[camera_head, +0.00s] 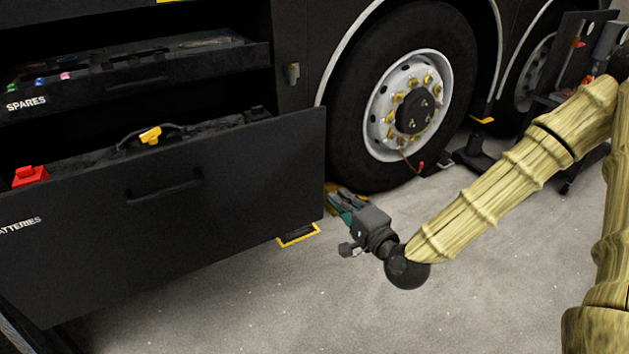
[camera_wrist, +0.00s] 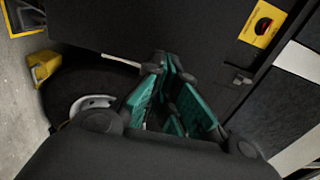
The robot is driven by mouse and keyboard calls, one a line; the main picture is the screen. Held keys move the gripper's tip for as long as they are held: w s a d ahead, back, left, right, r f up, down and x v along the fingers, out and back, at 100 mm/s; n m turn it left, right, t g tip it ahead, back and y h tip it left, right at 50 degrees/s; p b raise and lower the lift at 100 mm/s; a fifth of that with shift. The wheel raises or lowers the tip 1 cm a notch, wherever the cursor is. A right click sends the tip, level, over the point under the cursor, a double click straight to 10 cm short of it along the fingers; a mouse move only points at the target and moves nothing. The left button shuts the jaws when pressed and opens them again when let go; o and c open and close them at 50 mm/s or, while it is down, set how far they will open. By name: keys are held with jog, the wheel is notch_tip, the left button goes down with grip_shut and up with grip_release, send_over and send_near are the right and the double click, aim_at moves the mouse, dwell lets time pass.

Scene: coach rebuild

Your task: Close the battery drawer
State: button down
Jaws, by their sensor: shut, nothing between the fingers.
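The battery drawer (camera_head: 215,235) is the large black lower drawer at the left, marked BATTERIES. It stands pulled out from the coach's side, with its front panel toward the open floor. A dark bar handle (camera_head: 165,187) sits on the front. Inside show a red item (camera_head: 30,175) and a yellow connector (camera_head: 150,136); the rest is mostly hidden. My gripper (camera_head: 343,220) is to the right of the drawer's right edge, apart from it in the picture, above the floor by the wheel. Its teal fingers, also in the wrist view (camera_wrist: 170,100), are shut and empty.
The SPARES drawer (camera_head: 150,70) is above, with small coloured items. A coach wheel (camera_head: 410,105) stands right of the drawers, with a yellow-edged block (camera_head: 298,236) on the floor near the drawer's corner. Grey floor (camera_head: 300,310) in front is clear.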

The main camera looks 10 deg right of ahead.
jog(key=w, duration=0.1)
jog(key=b, duration=0.2)
send_near(308, 162)
jog(key=x, duration=0.5)
jog(key=shift+w+a+f, duration=0.1)
jog(key=shift+w+a, duration=0.1)
jog(key=shift+x, duration=0.85)
